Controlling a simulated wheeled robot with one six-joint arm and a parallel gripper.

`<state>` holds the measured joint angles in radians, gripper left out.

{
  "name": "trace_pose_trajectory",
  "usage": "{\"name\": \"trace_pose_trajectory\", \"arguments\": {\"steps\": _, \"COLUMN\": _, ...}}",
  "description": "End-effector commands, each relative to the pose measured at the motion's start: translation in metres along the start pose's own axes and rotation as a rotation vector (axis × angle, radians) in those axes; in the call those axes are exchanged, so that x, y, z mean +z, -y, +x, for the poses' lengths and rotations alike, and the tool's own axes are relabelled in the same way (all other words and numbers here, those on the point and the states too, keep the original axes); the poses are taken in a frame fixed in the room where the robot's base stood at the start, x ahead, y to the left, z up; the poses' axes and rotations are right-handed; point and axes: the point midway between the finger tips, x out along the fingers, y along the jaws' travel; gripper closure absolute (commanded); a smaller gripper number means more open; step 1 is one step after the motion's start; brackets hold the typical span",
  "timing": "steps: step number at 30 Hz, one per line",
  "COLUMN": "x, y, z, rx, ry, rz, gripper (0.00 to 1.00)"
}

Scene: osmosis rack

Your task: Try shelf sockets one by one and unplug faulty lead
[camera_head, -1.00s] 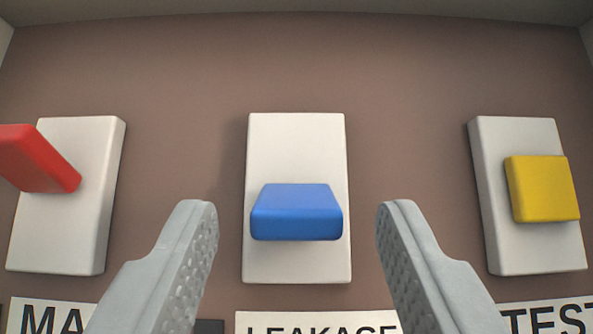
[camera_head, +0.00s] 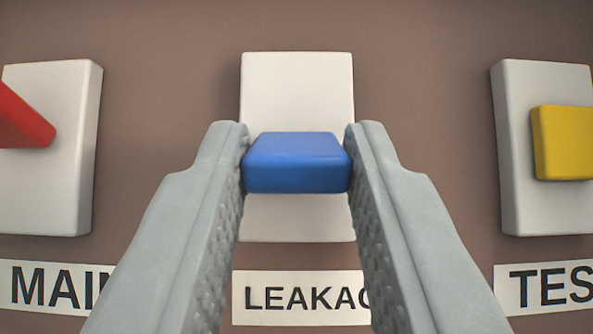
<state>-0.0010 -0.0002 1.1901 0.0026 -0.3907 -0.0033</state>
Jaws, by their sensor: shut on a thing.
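A blue switch lever (camera_head: 298,163) sticks out from a white switch plate (camera_head: 297,90) in the middle of the brown panel. My gripper (camera_head: 298,160) is shut on the blue lever, one finger against each side. A label below it (camera_head: 300,298) reads "LEAKAG", its end hidden behind my right finger. No socket or lead shows in this view.
At the left a red lever (camera_head: 22,118) stands on a white plate (camera_head: 65,170) over a label starting "MAI" (camera_head: 50,288). At the right a yellow lever (camera_head: 563,143) stands on a white plate (camera_head: 515,150) over a label starting "TES" (camera_head: 548,289). Brown panel (camera_head: 430,90) lies bare between the plates.

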Motion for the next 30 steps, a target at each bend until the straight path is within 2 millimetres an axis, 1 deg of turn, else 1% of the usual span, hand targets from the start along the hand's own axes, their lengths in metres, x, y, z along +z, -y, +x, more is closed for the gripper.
{"name": "trace_pose_trajectory", "arguments": {"steps": 16, "x": -0.009, "y": 0.0, "z": 0.003, "rx": 0.0, "ry": 0.198, "rz": 0.0, "gripper": 0.96}}
{"name": "trace_pose_trajectory", "arguments": {"steps": 30, "x": -0.013, "y": 0.0, "z": 0.006, "rx": 0.0, "ry": 0.303, "rz": 0.0, "gripper": 0.96}}
